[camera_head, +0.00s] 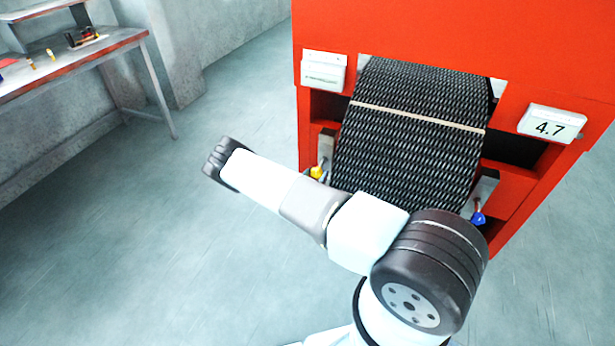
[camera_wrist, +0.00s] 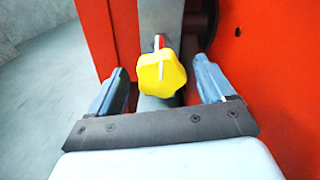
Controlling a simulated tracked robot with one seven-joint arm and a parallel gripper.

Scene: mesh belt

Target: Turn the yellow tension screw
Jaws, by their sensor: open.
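The yellow tension screw (camera_wrist: 161,73) is a lobed knob with a pale mark on its face, set at the lower end of a grey metal bracket (camera_wrist: 160,18). In the head view the screw (camera_head: 317,172) shows small at the left side of the mesh belt (camera_head: 405,140). My gripper (camera_wrist: 162,78) is open in the wrist view, with one finger to the left and one to the right of the knob. Clear gaps show between the knob and both fingers.
A red machine (camera_head: 400,25) frames the belt. A blue knob (camera_head: 478,218) sits at the belt's right side. A white display (camera_head: 551,124) reads 4.7, and another white box (camera_head: 324,71) is at left. A workbench (camera_head: 75,62) stands far left, with open floor between.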

